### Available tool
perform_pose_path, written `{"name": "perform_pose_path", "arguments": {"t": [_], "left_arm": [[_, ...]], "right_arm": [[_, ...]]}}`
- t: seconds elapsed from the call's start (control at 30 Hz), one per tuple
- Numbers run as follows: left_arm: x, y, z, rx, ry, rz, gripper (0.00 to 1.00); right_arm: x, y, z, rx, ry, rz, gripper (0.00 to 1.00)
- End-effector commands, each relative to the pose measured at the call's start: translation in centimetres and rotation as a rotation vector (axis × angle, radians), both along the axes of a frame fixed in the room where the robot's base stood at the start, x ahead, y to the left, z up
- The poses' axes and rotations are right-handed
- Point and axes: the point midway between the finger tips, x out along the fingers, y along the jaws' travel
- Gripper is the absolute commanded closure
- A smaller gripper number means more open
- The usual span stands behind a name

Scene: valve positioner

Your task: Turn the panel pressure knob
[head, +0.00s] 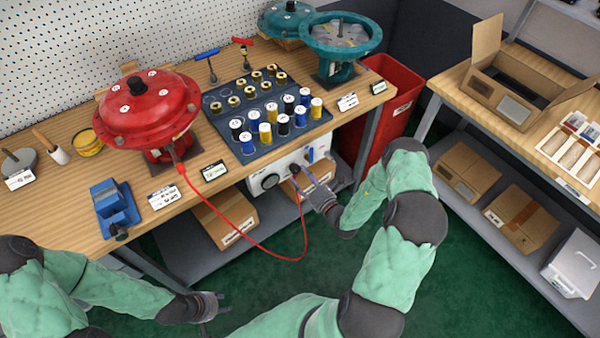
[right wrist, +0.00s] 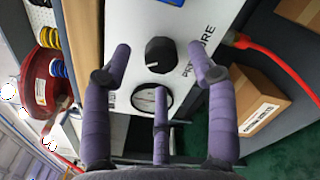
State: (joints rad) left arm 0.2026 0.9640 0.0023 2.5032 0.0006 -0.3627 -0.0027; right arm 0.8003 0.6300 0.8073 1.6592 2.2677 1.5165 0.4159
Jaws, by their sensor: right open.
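The white pressure panel (head: 257,184) hangs under the workbench edge, with a round gauge on its front. In the right wrist view the black knob (right wrist: 160,54) sits on the white panel face beside the lettering "PRESSURE", with the gauge (right wrist: 150,99) next to it. My right gripper (head: 312,183) is in front of the panel. In the wrist view its open fingers (right wrist: 160,60) lie either side of the knob, with no visible contact. My left gripper (head: 216,302) is low at the front, fingers apart and empty.
A red hose (head: 240,233) loops from the red actuator (head: 147,108) below the panel. The bench holds a dark tray (head: 215,103) of spools and fittings, and a blue vise (head: 114,204). A red bin (head: 397,83) and cardboard boxes (head: 228,212) stand nearby.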

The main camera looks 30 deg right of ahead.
Motion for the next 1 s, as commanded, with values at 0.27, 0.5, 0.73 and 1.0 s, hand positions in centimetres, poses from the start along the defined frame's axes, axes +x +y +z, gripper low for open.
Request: {"name": "perform_pose_path", "arguments": {"t": [0.27, 0.5, 0.73, 1.0], "left_arm": [[0.0, 0.0, 0.0, 0.000, 0.000, 0.000, 0.60], [0.0, 0.0, 0.0, 0.000, 0.000, 0.000, 0.60], [0.0, 0.0, 0.0, 0.000, 0.000, 0.000, 0.60], [0.0, 0.0, 0.0, 0.000, 0.000, 0.000, 0.60]], "right_arm": [[-5.8, -0.6, 0.0, 0.001, 0.002, -0.005, 0.41], [-8.6, -0.8, 0.0, 0.000, 0.001, -0.004, 0.41], [-9.3, -0.8, 0.0, -0.001, -0.002, -0.001, 0.41], [-9.3, -0.8, 0.0, -0.001, -0.002, -0.001, 0.41]]}}
